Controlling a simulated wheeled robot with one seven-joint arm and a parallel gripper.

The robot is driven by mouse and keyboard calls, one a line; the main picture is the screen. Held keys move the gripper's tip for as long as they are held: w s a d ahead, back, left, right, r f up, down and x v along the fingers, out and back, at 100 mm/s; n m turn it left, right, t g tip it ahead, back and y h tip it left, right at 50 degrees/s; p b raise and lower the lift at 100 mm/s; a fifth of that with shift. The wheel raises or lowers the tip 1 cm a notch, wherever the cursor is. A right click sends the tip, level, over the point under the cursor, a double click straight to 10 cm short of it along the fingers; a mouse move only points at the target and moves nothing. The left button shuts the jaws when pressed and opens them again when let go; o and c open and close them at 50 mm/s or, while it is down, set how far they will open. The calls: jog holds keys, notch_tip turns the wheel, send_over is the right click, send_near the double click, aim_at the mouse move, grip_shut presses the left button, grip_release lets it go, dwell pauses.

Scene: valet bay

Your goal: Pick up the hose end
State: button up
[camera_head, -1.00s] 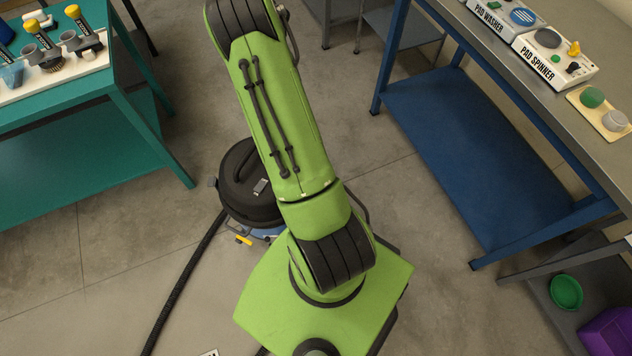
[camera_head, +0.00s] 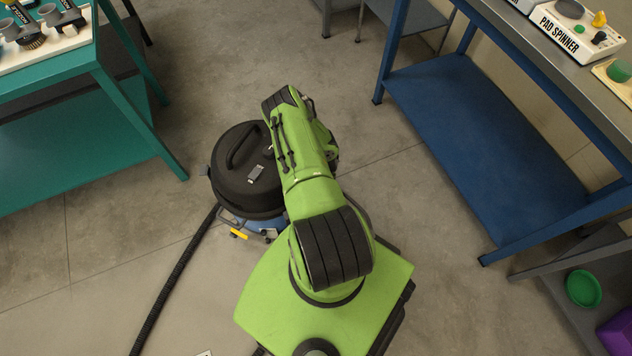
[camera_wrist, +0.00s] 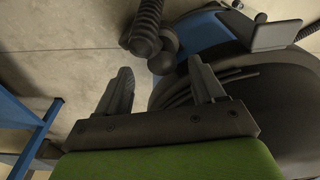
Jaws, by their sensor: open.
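A black ribbed hose (camera_head: 178,278) runs from the vacuum (camera_head: 235,185) toward the lower left in the head view. The vacuum has a black lid, a blue base and a small yellow part. In the wrist view a ribbed hose (camera_wrist: 147,22) with a dark rounded fitting comes down beside the vacuum's blue part (camera_wrist: 205,35). I cannot tell if this is the free hose end. My gripper (camera_wrist: 162,82) is open and empty, its fingers apart just short of the fitting. The vacuum's dark body (camera_wrist: 275,95) is close by the right finger. My arm hides my gripper in the head view.
A teal bench (camera_head: 125,115) stands at the left. A blue-framed bench (camera_head: 480,140) with a pad spinner (camera_head: 567,32) stands at the right. A green bowl (camera_head: 583,288) and a purple bin (camera_head: 618,332) lie lower right. The floor between the benches is mostly clear.

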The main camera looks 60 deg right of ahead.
jog(key=f, duration=0.1)
jog(key=f+b, duration=0.1)
jog(key=f, duration=0.1)
jog(key=f+b, duration=0.1)
jog(key=f, duration=0.1)
jog(key=shift+w+f, duration=0.1)
jog(key=shift+w, duration=0.3)
jog(key=c, duration=1)
notch_tip(320, 180, up, 10)
jog(key=p, duration=0.4)
jog(key=shift+r, duration=0.2)
